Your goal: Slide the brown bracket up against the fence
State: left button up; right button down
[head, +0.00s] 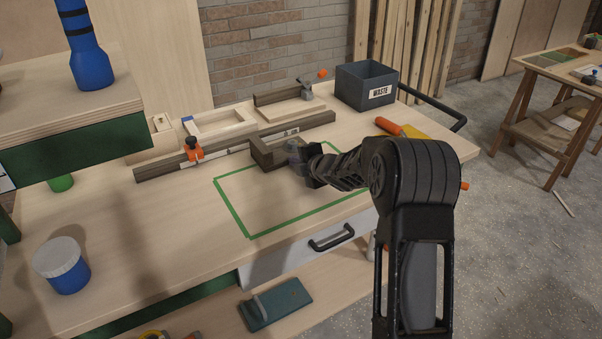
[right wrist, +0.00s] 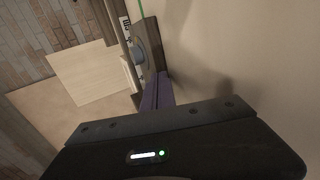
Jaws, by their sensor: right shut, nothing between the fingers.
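The brown bracket (head: 266,155) lies on the workbench in the head view, at the back of the green-taped outline. The fence (head: 228,147) is a long dark brown rail running behind it, with a pale scale strip along it. The bracket is close to the fence; I cannot tell whether they touch. My right gripper (head: 298,154) is shut and empty at the bracket's right side, low over the bench. My arm and gripper hide part of that side. In the right wrist view the fingers are only partly visible. My left gripper is not in view.
An orange-knobbed stop (head: 193,149) sits on the fence. Wooden frames (head: 220,124) lie behind it. A grey waste bin (head: 366,85) stands at the back right. A white-lidded blue jar (head: 62,265) stands front left. The taped area (head: 243,224) is mostly clear in front.

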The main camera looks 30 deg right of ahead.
aim_at(286, 153)
jog(key=shift+w+p, duration=0.95)
jog(key=shift+w, duration=1.1)
jog(key=shift+s+r, duration=0.1)
jog(key=shift+s, duration=0.25)
jog(key=shift+b+v, duration=0.55)
jog(key=shift+v, duration=1.85)
notch_tip(286, 153, up, 8)
jog(key=p, duration=0.7)
